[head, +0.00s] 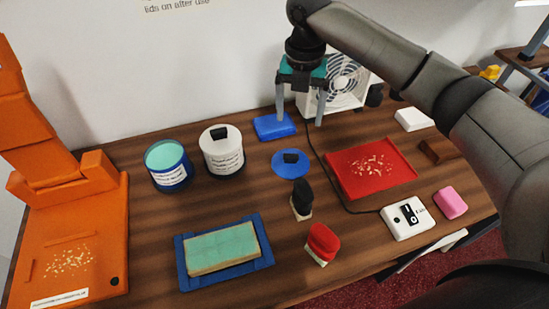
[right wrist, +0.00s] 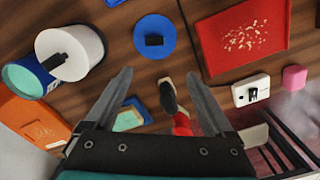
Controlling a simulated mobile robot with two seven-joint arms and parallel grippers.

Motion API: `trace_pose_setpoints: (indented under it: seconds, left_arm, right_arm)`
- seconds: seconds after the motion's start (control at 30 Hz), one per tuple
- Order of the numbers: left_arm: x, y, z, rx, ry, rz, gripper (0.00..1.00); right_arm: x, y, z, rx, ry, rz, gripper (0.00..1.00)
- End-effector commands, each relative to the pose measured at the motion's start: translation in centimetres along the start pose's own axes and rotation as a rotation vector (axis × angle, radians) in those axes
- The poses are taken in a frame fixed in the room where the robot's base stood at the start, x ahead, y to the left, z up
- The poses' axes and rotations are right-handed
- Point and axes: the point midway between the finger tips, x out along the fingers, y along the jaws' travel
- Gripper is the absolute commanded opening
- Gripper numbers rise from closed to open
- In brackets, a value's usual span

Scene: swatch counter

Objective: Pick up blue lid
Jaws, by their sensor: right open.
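The blue lid (head: 283,169) is a flat round disc with a black knob, lying on the wooden counter near the middle. In the right wrist view the lid (right wrist: 145,24) lies at the top middle, beyond my fingertips. My right gripper (head: 300,124) is open and empty, behind and above the lid in the head view. Its two fingers (right wrist: 158,76) are spread wide in the wrist view, with nothing between them touching. My left gripper is not in view.
An open blue jar (head: 170,178) and a lidded white jar (head: 224,163) stand left of the lid. A blue block (head: 274,127) lies behind it, a black-handled stamp (head: 302,195) in front, and a red tray (head: 345,185) to the right. A white fan (head: 345,90) stands behind.

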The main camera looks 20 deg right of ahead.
Motion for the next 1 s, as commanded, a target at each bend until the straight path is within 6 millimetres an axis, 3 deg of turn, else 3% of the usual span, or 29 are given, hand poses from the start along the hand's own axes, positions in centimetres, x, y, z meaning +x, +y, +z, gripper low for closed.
trace_pose_setpoints:
  seconds: [0.23,0.6,1.0]
  left_arm:
    - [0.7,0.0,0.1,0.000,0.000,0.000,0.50]
    - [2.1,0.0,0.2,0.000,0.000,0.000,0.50]
    - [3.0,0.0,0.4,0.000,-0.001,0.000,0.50]
  right_arm:
    - [0.4,-0.4,0.4,-0.107,0.003,0.004,0.88]
    - [7.8,-0.3,0.4,-0.106,0.004,0.002,0.88]
    - [11.6,0.1,0.6,-0.105,0.003,0.004,0.88]
